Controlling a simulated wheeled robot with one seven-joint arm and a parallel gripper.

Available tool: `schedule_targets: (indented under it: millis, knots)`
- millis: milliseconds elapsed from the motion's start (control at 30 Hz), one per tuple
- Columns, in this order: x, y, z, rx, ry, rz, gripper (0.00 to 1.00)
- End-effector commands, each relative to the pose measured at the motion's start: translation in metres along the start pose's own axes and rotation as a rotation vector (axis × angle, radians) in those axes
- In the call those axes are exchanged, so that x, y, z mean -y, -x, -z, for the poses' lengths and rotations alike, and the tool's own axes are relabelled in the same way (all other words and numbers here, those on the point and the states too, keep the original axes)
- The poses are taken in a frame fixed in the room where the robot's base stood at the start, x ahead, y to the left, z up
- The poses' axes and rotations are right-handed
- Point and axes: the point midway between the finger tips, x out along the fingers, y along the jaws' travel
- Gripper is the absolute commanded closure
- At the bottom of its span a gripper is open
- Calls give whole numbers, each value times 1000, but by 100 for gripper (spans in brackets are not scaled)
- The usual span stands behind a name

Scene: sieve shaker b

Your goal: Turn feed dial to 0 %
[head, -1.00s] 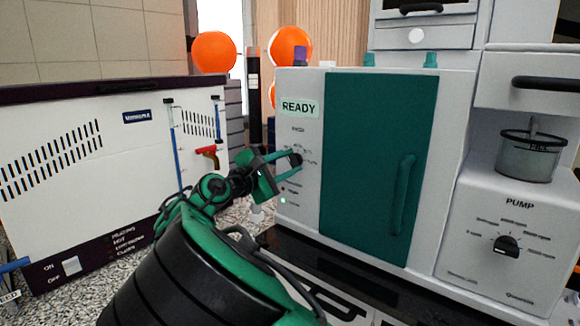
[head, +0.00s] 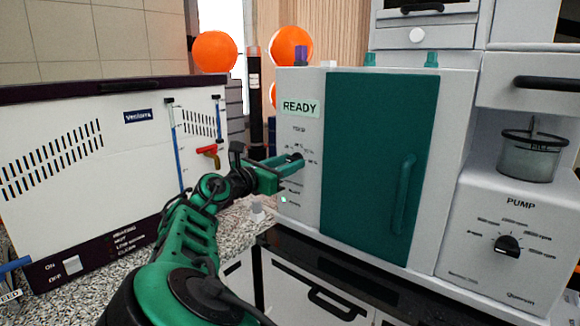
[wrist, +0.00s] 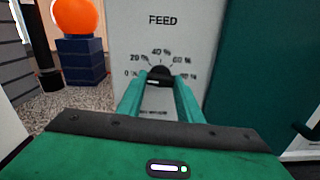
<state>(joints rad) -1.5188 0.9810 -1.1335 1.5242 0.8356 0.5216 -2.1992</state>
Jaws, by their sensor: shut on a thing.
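The feed dial (wrist: 159,73) is a small black knob on the light panel under the word FEED, with percent marks from 0 % at the left through 40 % at the top to the right. In the wrist view my gripper (wrist: 161,80) has its two green fingers on either side of the dial, shut on it. In the head view my gripper (head: 293,165) reaches the panel from the left and partly covers the dial (head: 297,157). I cannot tell which mark the dial points to.
A green door (head: 375,150) with a handle is right of the dial. A PUMP unit (head: 507,240) with its own knob stands at far right. A white box (head: 90,170) with a red valve (head: 208,151) is at left. Orange spheres (head: 215,52) stand behind.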

Motion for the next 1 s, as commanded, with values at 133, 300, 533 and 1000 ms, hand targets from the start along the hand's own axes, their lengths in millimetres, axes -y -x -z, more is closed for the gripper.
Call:
schedule_targets:
  millis: [133, 300, 533, 1000]
  knots:
    - [-1, 2, 5, -8, 65, -1, 90]
    - [0, 1, 5, -7, 102, -1, 90]
    - [0, 1, 4, -7, 115, 0, 90]
    - [0, 0, 2, -3, 110, 1, 48]
